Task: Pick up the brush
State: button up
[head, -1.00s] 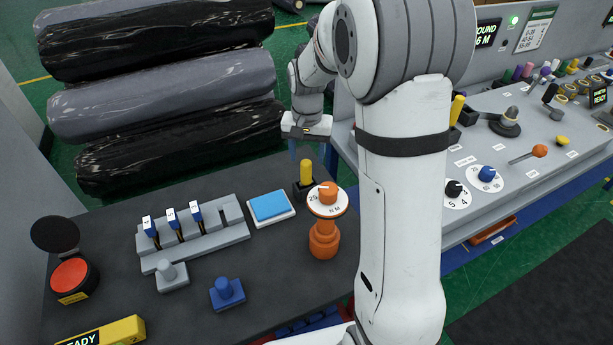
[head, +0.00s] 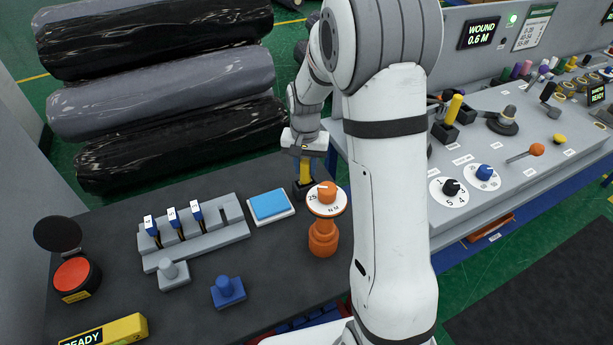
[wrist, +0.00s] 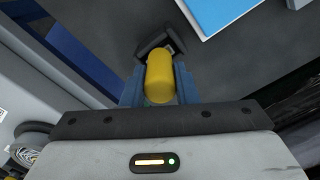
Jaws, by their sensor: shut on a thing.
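The brush (head: 305,174) shows as an upright yellow handle rising from a dark holder (head: 301,190) at the back right of the dark table. My gripper (head: 305,158) is above it with its fingers around the handle. In the wrist view, the blue fingers (wrist: 158,88) are shut on the yellow handle (wrist: 160,78), seen from its top end. The dark holder (wrist: 152,42) is beyond it. The lower part of the brush is hidden; I cannot tell whether it is clear of the holder.
An orange dial post (head: 323,236) stands just in front of the brush. A blue pad (head: 270,205) lies left of it. The grey console (head: 510,125) is at the right, with another yellow handle (head: 454,107). Wrapped rolls (head: 160,90) are stacked behind the table.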

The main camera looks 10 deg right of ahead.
jog(key=c, duration=0.4)
jog(key=shift+o, duration=0.2)
notch_tip(320, 180, up, 10)
jog(key=shift+r+b, duration=0.1)
jog(key=shift+b, duration=0.5)
